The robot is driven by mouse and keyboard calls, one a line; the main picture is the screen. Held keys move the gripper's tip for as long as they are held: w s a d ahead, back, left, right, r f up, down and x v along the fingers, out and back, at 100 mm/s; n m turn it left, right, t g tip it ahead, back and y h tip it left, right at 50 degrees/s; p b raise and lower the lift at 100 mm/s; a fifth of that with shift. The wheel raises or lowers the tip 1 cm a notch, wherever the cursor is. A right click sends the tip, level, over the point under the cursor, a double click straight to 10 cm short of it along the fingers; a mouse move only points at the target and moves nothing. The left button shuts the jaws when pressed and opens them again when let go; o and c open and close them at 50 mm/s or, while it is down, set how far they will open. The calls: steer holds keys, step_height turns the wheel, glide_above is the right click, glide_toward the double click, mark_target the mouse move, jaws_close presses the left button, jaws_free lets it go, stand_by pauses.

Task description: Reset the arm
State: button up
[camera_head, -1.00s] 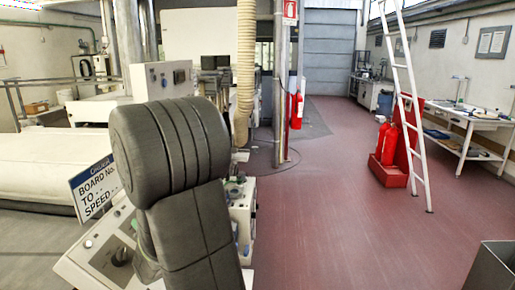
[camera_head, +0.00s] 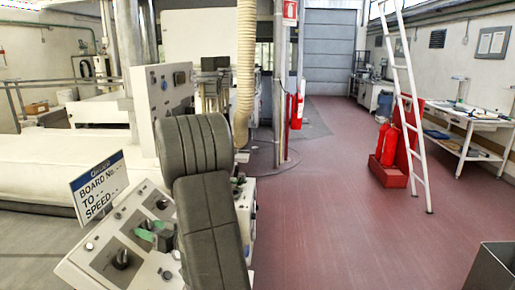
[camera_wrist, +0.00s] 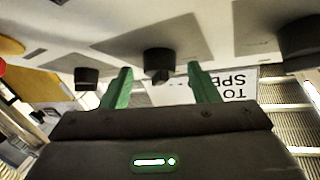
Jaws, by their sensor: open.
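My gripper (camera_wrist: 162,82) shows in the wrist view with its two green fingers apart and nothing between them. In the head view the green tips of my gripper (camera_head: 150,231) show low over the sloped control panel (camera_head: 88,268), partly hidden behind my dark grey arm. In the wrist view black knobs, one of them a middle knob (camera_wrist: 158,62), stand on the panel face beyond the fingertips. I cannot tell whether the fingers touch the panel.
A "BOARD No. TO SPEED" sign (camera_head: 97,187) stands at the panel's left edge. A ribbed hose (camera_head: 245,75) hangs behind my arm. Right of it, the red floor (camera_head: 330,210) is clear up to a white ladder (camera_head: 412,100), fire extinguishers (camera_head: 387,145) and a metal bin (camera_head: 492,268).

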steer(key=shift+w+d+n+g+y+p, duration=0.15)
steer(key=shift+n+g+y, duration=0.25)
steer(key=shift+n+g, duration=0.35)
steer(key=shift+w+a+n+g+y+p, duration=0.15)
steer(key=shift+n+g+y, duration=0.3)
steer(key=shift+n, duration=0.5)
steer(key=shift+s, duration=0.1)
steer(key=shift+d, duration=0.1)
